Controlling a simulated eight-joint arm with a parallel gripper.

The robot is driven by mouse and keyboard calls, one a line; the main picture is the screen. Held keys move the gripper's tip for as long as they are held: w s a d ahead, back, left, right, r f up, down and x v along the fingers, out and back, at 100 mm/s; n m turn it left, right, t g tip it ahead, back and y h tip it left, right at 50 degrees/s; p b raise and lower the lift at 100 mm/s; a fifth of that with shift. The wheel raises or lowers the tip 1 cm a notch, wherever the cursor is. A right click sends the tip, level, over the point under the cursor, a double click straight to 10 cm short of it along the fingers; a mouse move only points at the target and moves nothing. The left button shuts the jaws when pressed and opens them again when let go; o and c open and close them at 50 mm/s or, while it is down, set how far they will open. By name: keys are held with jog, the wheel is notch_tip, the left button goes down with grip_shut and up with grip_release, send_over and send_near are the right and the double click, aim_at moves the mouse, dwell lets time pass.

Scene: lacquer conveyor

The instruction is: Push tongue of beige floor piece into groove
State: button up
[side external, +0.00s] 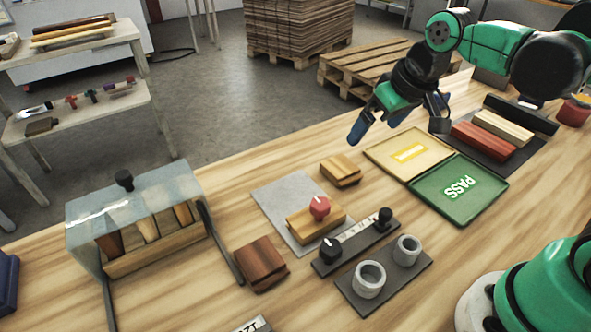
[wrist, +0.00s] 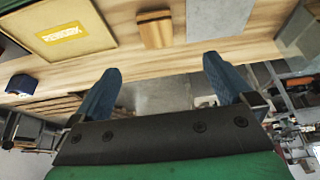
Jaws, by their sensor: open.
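A small beige-tan grooved wood piece (side external: 340,171) lies on the table behind the grey plate; it also shows at the top of the wrist view (wrist: 155,31). Another light wood piece (side external: 304,222), with a red knob (side external: 319,207) on it, lies on the grey plate (side external: 275,205). I cannot tell for certain which is the beige floor piece, and no tongue or groove joint shows clearly. My gripper (side external: 402,118) is open and empty, above the table's far edge, right of the grooved piece. In the wrist view its blue fingers (wrist: 163,66) are spread wide, touching nothing.
A yellow tray (side external: 380,152) and green PASS tray (side external: 462,205) lie at right, with red and beige bars (side external: 485,142) behind. In front stand a black-knobbed bar (side external: 350,246), a holder with grey cups (side external: 420,262) and a dark block (side external: 262,264). A clear-covered box (side external: 130,215) stands left.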

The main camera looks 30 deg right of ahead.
aim_at(341, 166)
jog(key=w+f+g, duration=0.1)
jog(key=w+f, duration=0.1)
jog(key=w+f+g, duration=0.2)
jog(key=w, duration=0.1)
jog(key=w+d+f+g, duration=0.1)
jog(key=w+f, duration=0.1)
jog(key=f, duration=0.1)
jog(key=shift+w, duration=0.15)
jog(key=shift+w+f+g, duration=0.1)
jog(key=shift+f+g, duration=0.15)
jog(key=shift+g, duration=0.15)
jog(key=shift+f, duration=2.95)
jog(key=shift+c, duration=0.2)
jog(key=c, duration=1.1)
jog(key=shift+c, duration=0.2)
